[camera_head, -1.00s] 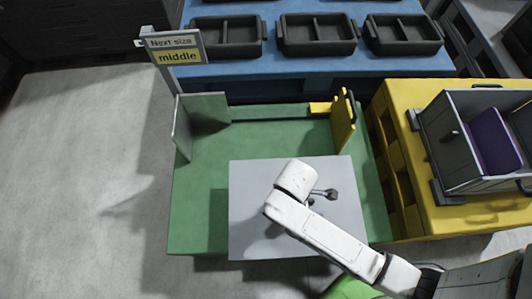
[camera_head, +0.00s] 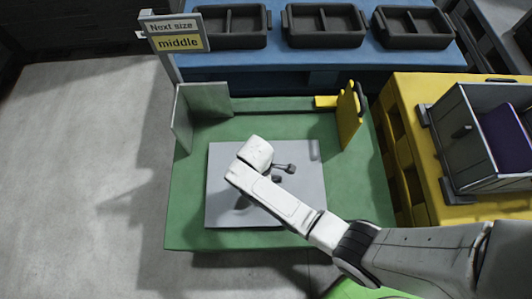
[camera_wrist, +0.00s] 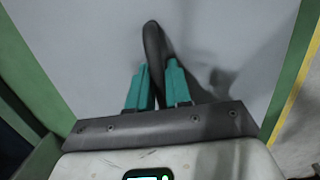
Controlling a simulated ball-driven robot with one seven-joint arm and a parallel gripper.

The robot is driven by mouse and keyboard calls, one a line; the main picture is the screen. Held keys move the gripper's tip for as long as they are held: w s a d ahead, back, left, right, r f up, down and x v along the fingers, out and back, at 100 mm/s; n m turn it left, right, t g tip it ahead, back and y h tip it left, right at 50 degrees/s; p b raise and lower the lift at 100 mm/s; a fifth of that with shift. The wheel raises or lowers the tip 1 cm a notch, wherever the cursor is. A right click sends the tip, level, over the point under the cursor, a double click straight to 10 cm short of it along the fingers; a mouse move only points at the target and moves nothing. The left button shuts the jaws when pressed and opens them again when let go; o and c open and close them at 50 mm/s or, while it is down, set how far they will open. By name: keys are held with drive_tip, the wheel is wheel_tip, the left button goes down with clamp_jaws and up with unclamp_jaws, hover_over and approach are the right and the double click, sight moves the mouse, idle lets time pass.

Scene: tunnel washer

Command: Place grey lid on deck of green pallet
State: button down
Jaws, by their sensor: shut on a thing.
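The grey lid (camera_head: 300,198) is a flat rectangular panel over the front and middle part of the green pallet (camera_head: 350,200) in the head view. Whether it touches the deck or hangs just above it I cannot tell. In the wrist view the lid (camera_wrist: 90,50) fills most of the picture. My gripper (camera_wrist: 157,75) has teal fingers shut on the lid's dark curved handle (camera_wrist: 153,42). In the head view my arm hides the gripper and part of the handle.
Grey corner panels (camera_head: 183,120) stand at the pallet's back left, and a yellow stop (camera_head: 349,117) at its back right. A yellow pallet (camera_head: 465,208) with a grey crate (camera_head: 470,150) stands right. Behind, a blue pallet (camera_head: 270,68) bears black trays (camera_head: 325,40). A sign (camera_head: 176,36) reads "middle".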

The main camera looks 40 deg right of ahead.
drive_tip(key=shift+f, duration=0.8)
drive_tip(key=shift+f, duration=0.15)
drive_tip(key=c, duration=1.1)
unclamp_jaws()
drive_tip(key=shift+o, duration=0.2)
drive_tip(key=r+p, duration=0.1)
drive_tip(key=r, duration=0.7)
drive_tip(key=a+r+p, duration=0.1)
drive_tip(key=r, duration=0.3)
drive_tip(key=shift+w+r+p, duration=0.1)
drive_tip(key=shift+w+p, duration=0.25)
drive_tip(key=s+d+r+m+t, duration=0.1)
drive_tip(key=s+d+r+m, duration=0.3)
drive_tip(key=s, duration=0.4)
drive_tip(key=s+d+r+m+y, duration=0.1)
drive_tip(key=s+d+r+m, duration=0.4)
drive_tip(key=s+r+m, duration=0.2)
drive_tip(key=shift+s+d+t, duration=0.2)
drive_tip(key=shift+s+t, duration=0.2)
drive_tip(key=shift+s, duration=0.35)
